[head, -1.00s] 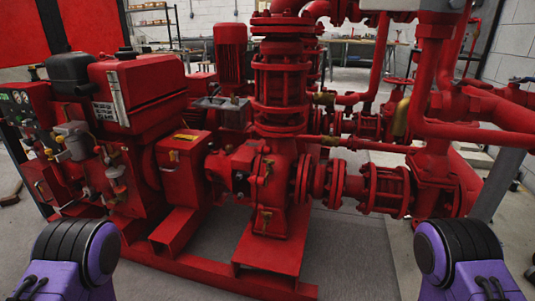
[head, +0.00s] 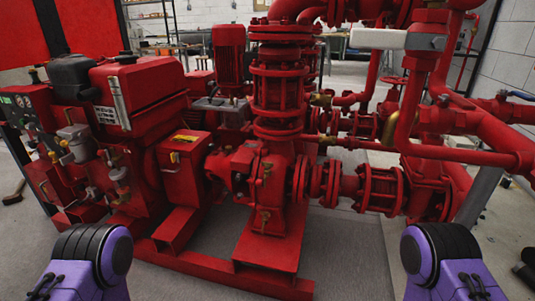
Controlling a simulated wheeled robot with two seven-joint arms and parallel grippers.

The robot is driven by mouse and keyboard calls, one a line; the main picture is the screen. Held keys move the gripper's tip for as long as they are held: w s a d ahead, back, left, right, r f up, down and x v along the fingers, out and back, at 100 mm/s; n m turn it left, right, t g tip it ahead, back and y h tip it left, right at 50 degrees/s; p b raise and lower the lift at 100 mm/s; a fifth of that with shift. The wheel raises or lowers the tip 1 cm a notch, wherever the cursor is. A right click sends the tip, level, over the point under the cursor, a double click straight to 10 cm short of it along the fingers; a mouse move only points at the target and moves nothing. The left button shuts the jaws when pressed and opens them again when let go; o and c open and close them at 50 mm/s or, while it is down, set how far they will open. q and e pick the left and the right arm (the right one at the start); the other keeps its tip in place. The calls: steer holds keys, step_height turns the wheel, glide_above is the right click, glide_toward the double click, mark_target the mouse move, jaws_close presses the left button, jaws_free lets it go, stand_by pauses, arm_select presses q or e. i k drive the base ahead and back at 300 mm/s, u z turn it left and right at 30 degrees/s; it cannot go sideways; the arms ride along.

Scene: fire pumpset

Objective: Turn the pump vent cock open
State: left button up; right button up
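The red pump (head: 270,195) stands upright in the middle of the head view, below a vertical flanged pipe. A small brass fitting (head: 266,169) shows on the upper part of the pump body, and another brass fitting (head: 264,216) sits lower on its front. Both are too small to tell which is the vent cock or how a handle stands. Neither gripper is in view. Only purple and black links of my arms show at the bottom left and bottom right, apart from the pump.
A red engine (head: 135,95) with a gauge panel stands to the left. A red control box (head: 183,165) is left of the pump. Flanged pipes (head: 380,190) run right of it, with a white-grey box (head: 385,38) above. The floor (head: 345,260) in front right is clear.

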mark_target(266, 165)
steer(key=k, duration=0.5)
steer(key=u, duration=1.1)
steer(key=i, duration=1.1)
steer(key=z, duration=2.65)
